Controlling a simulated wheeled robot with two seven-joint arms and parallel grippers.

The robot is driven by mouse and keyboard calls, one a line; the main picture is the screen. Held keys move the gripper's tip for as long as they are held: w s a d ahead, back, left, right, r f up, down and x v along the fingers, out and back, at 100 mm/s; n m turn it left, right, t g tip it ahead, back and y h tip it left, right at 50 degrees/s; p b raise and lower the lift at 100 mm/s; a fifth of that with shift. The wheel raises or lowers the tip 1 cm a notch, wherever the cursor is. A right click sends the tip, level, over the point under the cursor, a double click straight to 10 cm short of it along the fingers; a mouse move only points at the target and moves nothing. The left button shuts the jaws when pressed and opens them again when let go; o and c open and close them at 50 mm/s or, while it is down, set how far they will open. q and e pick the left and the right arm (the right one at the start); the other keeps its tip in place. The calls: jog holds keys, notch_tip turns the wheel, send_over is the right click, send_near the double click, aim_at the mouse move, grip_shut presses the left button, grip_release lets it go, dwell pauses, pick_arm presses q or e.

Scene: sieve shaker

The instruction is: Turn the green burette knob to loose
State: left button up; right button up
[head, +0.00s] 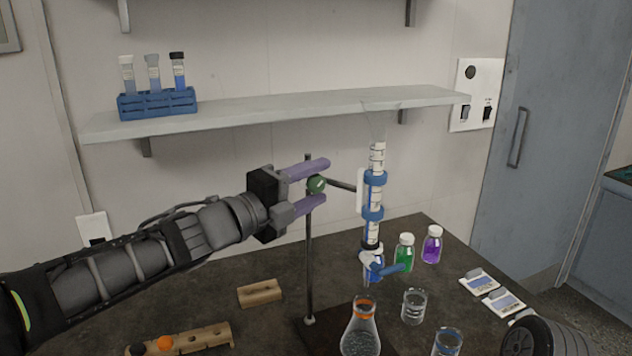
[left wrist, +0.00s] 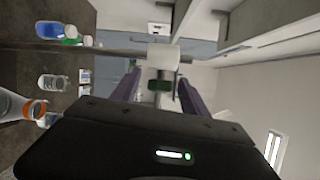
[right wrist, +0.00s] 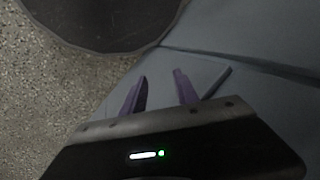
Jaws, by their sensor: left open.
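The green knob (head: 316,184) sits on the dark upright stand rod (head: 309,250), where a side arm runs right to the blue-clamped burette (head: 375,195). My left gripper (head: 320,183) is open, its purple fingers above and below the knob in the head view. In the left wrist view the green knob (left wrist: 159,86) lies between the two fingers (left wrist: 159,88), with gaps on both sides.
An orange-necked flask (head: 360,330), a beaker (head: 414,307), and green (head: 404,253) and purple (head: 432,245) bottles stand around the burette. A shelf (head: 270,112) with a blue tube rack (head: 157,104) is above my left arm. Wooden blocks (head: 260,293) lie at the front left.

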pick_arm(q)
jog(key=shift+w+d, duration=0.15)
jog(key=shift+w, duration=0.05)
grip_shut()
dwell(0.6)
